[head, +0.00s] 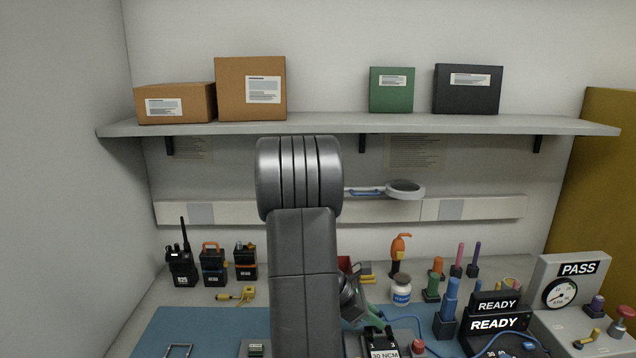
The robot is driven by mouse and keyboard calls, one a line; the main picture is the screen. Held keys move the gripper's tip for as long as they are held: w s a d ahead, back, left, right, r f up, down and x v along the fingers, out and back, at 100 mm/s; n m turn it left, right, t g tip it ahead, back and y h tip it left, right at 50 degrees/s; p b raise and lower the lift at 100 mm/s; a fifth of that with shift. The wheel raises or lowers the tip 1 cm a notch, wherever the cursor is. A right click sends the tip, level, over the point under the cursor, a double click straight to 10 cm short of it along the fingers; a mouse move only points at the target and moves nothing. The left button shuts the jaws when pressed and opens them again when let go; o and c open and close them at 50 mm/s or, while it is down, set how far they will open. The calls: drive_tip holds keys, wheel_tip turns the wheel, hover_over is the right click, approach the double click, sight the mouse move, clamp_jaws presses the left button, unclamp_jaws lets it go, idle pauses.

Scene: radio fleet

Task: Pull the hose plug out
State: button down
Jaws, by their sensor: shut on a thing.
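The hose plug cannot be made out in the head view. A thin blue hose (405,319) runs over the bench from beside my arm to the right. A blue hose also curves in front of the lower READY box (497,324). The gauge box (563,283) with a PASS display stands at the right, its needle dial facing me. My arm rises in the middle of the view and part of my wrist shows at its right side.
Several black radios and packs (182,268) stand at the back left. A white jar (401,289), coloured-handled tools (436,275) and a 30 NCM device (384,341) crowd the right. A shelf (350,127) with boxes hangs above.

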drive_tip(key=shift+r+p, duration=0.55)
drive_tip(key=shift+r, duration=0.15)
idle(0.5)
drive_tip(key=shift+r+p, duration=1.4)
drive_tip(key=shift+r, duration=0.3)
